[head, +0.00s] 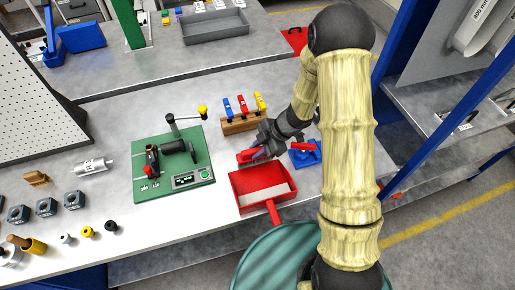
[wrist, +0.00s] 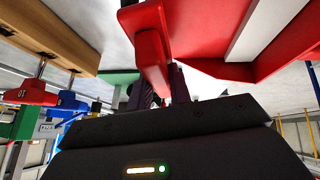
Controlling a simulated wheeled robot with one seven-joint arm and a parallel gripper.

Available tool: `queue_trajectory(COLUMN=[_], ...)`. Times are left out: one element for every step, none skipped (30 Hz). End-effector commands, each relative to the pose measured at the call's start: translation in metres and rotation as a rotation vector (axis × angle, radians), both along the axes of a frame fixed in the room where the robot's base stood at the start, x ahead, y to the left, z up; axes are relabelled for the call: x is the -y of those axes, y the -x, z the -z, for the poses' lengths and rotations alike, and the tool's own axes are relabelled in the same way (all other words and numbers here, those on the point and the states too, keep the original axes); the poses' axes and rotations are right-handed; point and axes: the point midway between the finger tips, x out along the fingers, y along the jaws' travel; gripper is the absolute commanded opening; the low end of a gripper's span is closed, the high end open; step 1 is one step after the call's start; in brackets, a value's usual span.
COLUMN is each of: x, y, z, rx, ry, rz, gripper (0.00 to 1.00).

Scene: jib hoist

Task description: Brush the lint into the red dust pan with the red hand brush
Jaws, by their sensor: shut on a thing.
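The red dust pan (head: 262,187) lies on the bench with its handle toward the front edge. A pale strip shows along its front inside part; I cannot tell what it is. My gripper (head: 264,149) is just behind the pan, shut on the red hand brush (head: 248,156). In the wrist view the brush's red handle (wrist: 151,50) sits at my dark fingers (wrist: 170,85), and the dust pan (wrist: 220,35) is close beside it on the right. The bristles are not clear. I cannot make out any lint; it may be hidden by my gripper or the brush.
A blue object (head: 305,153) lies right of my gripper. A wooden rack (head: 242,123) with blue, red and yellow tools stands behind. A green fixture (head: 172,168) stands to the left. Bare bench lies between the fixture and the pan.

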Motion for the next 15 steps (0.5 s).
queue_trajectory(x=[0.000, 0.000, 0.000, 0.000, 0.000, 0.000, 0.000, 0.000, 0.000, 0.000, 0.000, 0.000, 0.000, 0.000, 0.000], y=[0.000, 0.000, 0.000, 0.000, 0.000, 0.000, 0.001, 0.001, 0.001, 0.001, 0.001, 0.001, 0.001, 0.001, 0.001], z=[-0.006, -0.007, -0.009, -0.011, -0.012, -0.014, -0.016, -0.017, -0.020, -0.021, -0.023, -0.025, -0.026, -0.028, -0.030], rx=[0.000, 0.000, 0.000, 0.000, 0.001, 0.001, 0.001, 0.001, 0.001, 0.001, 0.001, 0.001, 0.001, 0.001, 0.001], ry=[0.000, 0.000, 0.000, 0.000, 0.000, 0.000, 0.000, 0.000, 0.000, 0.000, 0.000, 0.000, 0.000, 0.000, 0.000], rz=[0.000, 0.000, 0.000, 0.000, -0.001, -0.001, -0.001, -0.001, -0.001, -0.001, -0.001, -0.001, -0.001, -0.001, -0.001], gripper=[0.00, 0.00, 0.00, 0.00, 0.00, 0.00, 0.00, 0.00, 0.00, 0.00, 0.00, 0.00, 0.00, 0.00, 0.00])
